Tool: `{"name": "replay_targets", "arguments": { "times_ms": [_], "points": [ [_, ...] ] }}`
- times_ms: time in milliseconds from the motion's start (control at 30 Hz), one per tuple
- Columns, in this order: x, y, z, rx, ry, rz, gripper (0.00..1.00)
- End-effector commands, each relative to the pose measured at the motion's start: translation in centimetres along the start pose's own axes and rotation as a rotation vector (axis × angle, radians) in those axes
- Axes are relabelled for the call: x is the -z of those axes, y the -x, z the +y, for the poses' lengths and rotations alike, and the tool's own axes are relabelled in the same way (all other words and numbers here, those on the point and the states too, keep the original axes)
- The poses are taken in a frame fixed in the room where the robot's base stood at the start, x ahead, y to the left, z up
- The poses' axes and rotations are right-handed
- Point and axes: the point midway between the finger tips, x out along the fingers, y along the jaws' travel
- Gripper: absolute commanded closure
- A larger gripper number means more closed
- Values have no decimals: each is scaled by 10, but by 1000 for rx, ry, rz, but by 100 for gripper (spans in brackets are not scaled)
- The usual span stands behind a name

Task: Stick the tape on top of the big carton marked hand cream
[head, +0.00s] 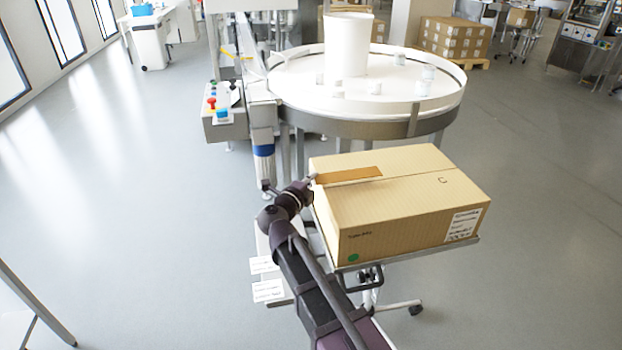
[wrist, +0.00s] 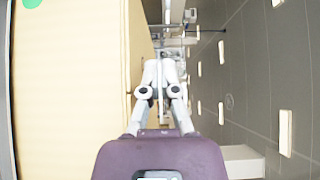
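The big carton (head: 405,195) is a closed tan box with a white label on its right front corner. It also shows in the wrist view (wrist: 65,100), filling the left side. A brown strip of tape (head: 350,175) lies along the left part of the seam on its top. My gripper (head: 313,181) is just outside the carton's left top edge, at the left end of the tape. In the wrist view its fingers (wrist: 160,68) are close together beside the carton. I cannot tell whether they touch or hold the tape end, and no tape is clearly visible there.
The carton rests on a wheeled cart (head: 452,247). A round white turntable (head: 300,90) with several small jars and a tall white cylinder stands just behind it. A control box (head: 225,124) is at its left. The floor on both sides is clear.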

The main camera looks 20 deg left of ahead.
Motion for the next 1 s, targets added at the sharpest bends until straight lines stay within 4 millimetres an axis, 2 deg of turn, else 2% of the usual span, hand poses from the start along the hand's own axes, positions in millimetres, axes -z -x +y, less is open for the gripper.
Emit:
{"name": "replay_targets", "arguments": {
  "times_ms": [33, 333, 867, 967, 1000],
  "points": [
    [0, 0, 8, 0, 0, 0, 100],
    [0, 0, 24, 0, 0, -1, 100],
    [-1, 1, 28, 0, 0, -2, 100],
    [-1, 1, 28, 0, 0, -2, 75],
    [-1, 1, 28, 0, 0, -2, 63]
  ]
}}
